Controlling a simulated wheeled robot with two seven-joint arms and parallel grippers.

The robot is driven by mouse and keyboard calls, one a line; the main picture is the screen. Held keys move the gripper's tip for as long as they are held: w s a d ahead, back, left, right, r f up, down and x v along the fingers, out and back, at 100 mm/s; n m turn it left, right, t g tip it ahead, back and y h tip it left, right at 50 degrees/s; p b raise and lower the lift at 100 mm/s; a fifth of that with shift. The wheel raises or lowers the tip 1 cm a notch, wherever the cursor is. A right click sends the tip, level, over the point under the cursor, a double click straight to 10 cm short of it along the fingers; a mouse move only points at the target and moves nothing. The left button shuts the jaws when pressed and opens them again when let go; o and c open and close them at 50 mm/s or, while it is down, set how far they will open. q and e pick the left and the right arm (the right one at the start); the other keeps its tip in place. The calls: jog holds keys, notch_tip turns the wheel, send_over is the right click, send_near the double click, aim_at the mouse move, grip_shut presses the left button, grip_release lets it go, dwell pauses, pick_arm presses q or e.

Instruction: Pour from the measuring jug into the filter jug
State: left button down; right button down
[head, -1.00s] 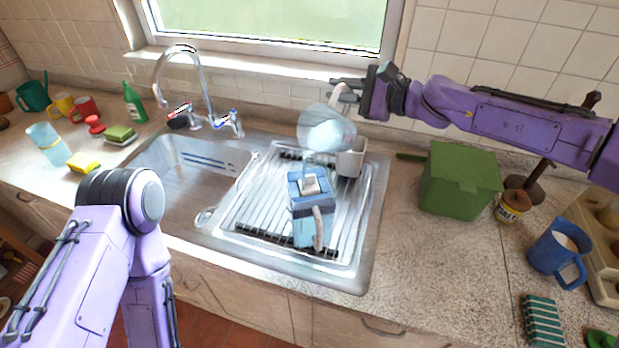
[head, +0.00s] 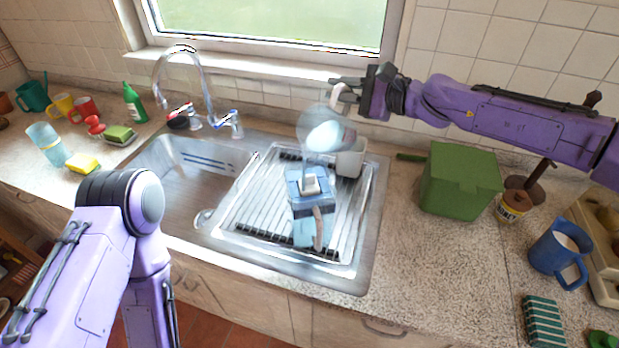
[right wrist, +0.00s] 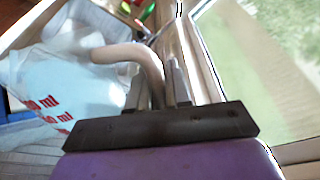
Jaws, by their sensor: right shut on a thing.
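The clear measuring jug (head: 313,122) hangs tilted above the filter jug, with pale blue water low in its near side. My right gripper (head: 345,92) is shut on its beige handle, at the jug's upper right. The right wrist view shows the handle between the fingers (right wrist: 160,88) and red ml marks on the jug wall (right wrist: 60,75). The filter jug (head: 304,232) stands on the ribbed drainer, blue-topped with a pale piece in its top and its handle facing me. A faint pale streak joins the two jugs. My left gripper is out of view; only its arm shows.
A pale cutlery pot (head: 351,160) stands just right of the jugs. The tap (head: 205,85) and sink bowl (head: 190,175) are to the left.

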jog(key=shift+s+a+r+n+b, duration=0.25)
jog(key=shift+s+a+n+b, duration=0.2)
jog(key=shift+s+n+b, duration=0.3)
dwell(3.8)
jog(key=shift+s+a+n+t+h+b, duration=0.35)
jog(key=shift+s+a+n+b, duration=0.3)
jog(key=shift+b, duration=0.55)
dwell(1.7)
jog(key=shift+r+n, duration=0.2)
jog(key=shift+n, duration=0.1)
